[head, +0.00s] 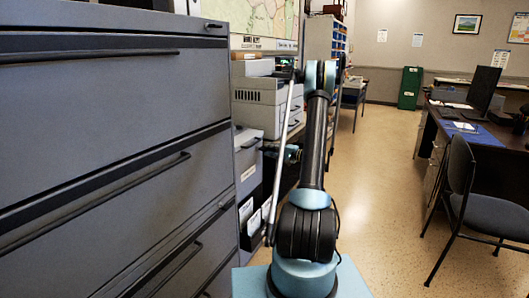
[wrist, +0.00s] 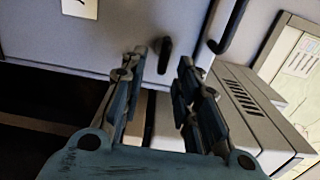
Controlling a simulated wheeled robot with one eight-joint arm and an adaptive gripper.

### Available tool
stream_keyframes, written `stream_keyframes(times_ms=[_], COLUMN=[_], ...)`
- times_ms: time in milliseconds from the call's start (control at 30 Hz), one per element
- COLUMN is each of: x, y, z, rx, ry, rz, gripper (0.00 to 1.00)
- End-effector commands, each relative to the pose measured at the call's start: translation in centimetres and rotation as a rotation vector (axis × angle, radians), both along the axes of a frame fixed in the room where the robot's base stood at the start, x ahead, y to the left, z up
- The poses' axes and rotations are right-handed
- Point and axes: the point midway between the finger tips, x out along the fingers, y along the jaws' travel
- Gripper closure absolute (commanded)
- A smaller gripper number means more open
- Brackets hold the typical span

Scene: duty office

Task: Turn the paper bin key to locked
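The paper bin (head: 247,170) is a grey box with a dark handle and a white label, standing left of my arm in the head view. In the wrist view, its grey front panel (wrist: 115,35) fills the upper middle. A small black key or knob (wrist: 164,55) stands out from this panel, nearly upright in the picture. My gripper (wrist: 160,65) is open, with the key showing in the gap between its fingertips. I cannot tell how far the fingertips are from it, and no contact shows. In the head view, my gripper (head: 291,154) is small, dark and partly hidden beside the bin.
Tall grey filing cabinets (head: 110,130) with bar handles stand close on the left. A beige printer-like machine (head: 262,103) sits above the bin; a boxy vented unit also shows in the wrist view (wrist: 245,110). A desk and chair (head: 485,205) stand right. The middle floor is clear.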

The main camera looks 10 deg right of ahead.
Motion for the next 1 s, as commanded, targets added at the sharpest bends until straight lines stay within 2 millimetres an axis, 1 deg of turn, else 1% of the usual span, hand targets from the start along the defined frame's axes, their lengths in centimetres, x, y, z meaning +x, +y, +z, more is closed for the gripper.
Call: stream_keyframes(times_ms=[33,200,400,667,900,1000], x=[-0.6,-2.4,-3.9,-4.4,-4.4,-4.5], y=[-1.0,-3.6,-5.5,-6.2,-6.1,-5.7], z=[0.0,-0.1,-0.1,-0.1,-0.1,0.4], rx=[0.000,-0.001,-0.001,-0.001,-0.002,-0.014], ry=[0.000,0.001,0.001,0.001,0.001,0.008], rz=[-0.003,-0.004,-0.002,-0.001,0.000,0.004], gripper=[0.71,0.71,0.71,0.71,0.71,0.71])
